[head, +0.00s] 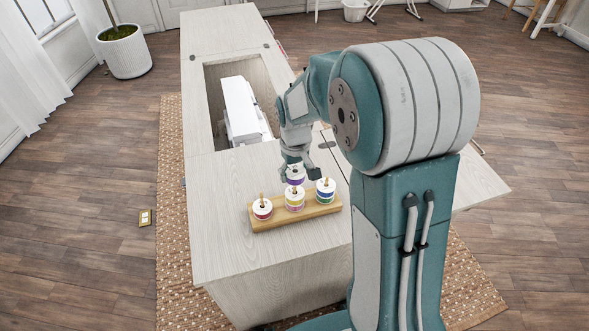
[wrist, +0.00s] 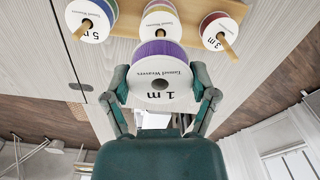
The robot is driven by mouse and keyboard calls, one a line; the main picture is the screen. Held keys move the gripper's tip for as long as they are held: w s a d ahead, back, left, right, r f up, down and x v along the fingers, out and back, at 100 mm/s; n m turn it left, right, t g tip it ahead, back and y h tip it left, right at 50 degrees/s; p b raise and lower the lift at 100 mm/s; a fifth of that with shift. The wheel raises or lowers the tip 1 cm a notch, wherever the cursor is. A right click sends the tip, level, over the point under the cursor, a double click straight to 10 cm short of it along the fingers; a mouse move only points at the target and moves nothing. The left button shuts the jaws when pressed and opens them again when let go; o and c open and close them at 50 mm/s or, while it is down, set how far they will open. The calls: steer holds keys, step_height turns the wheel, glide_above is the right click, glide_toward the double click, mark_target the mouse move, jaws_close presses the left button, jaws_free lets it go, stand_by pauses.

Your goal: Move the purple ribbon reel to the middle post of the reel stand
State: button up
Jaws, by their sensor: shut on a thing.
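The purple ribbon reel (head: 296,180) has white flanges and a purple band. My gripper (head: 297,166) is shut on it; in the wrist view its fingers press the reel (wrist: 158,57) from both sides. The reel is over the middle of the wooden reel stand (head: 263,224), close above a yellow-and-pink reel (head: 294,203) on the middle post. No post end shows in the purple reel's hole in the wrist view. I cannot tell whether it touches the post or the reel below. The middle post is mostly hidden.
A red reel (head: 262,210) is on the stand's left post and a green-and-blue reel (head: 326,192) on its right post, both close by. A white sewing machine (head: 240,110) sits in the cabinet's well behind. The cabinet top (head: 222,235) left of the stand is clear.

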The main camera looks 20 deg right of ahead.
steer(key=shift+f, duration=2.35)
stand_by(0.3)
steer(key=o, duration=0.9)
steer(key=shift+c, duration=0.2)
step_height(320, 180, up, 12)
steer(key=shift+a, duration=0.1)
